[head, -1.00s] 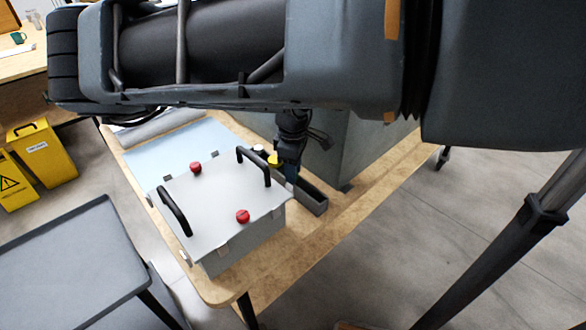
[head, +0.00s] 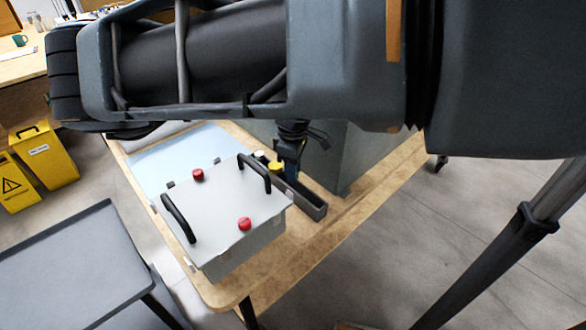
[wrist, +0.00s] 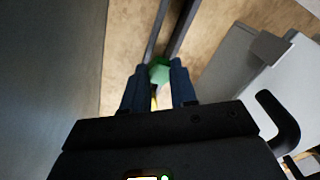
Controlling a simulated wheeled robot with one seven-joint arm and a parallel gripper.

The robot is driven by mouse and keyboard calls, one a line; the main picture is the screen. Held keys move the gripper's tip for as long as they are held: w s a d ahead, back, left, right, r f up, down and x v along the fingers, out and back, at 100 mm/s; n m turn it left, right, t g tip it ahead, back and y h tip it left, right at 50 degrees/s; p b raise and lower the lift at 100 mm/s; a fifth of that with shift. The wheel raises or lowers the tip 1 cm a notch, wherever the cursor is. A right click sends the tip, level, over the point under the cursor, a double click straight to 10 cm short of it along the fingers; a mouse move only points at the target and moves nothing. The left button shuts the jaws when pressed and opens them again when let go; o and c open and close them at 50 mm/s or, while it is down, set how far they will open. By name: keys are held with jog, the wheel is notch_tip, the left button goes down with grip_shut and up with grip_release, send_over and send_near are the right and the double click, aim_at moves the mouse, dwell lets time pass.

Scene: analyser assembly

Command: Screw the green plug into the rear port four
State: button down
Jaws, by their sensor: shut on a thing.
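The green plug (wrist: 160,73) is held between the two blue fingertips of my gripper (wrist: 160,76) in the wrist view. In the head view my gripper (head: 291,166) is partly hidden, pointing down over the narrow dark tray behind the grey box. The plug does not show there. I cannot make out the rear port four in either view.
The narrow dark tray (head: 311,205) lies beside the box, with a yellow cap (head: 275,166) and a white cap (head: 259,155) near its far end. A tall grey cabinet (head: 345,160) stands close behind. A grey cart (head: 70,262) is at the lower left.

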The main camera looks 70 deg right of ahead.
notch_tip(320, 180, up, 2)
jog(key=shift+r+p, duration=0.15)
jog(key=shift+p, duration=0.75)
jog(key=shift+r, duration=1.15)
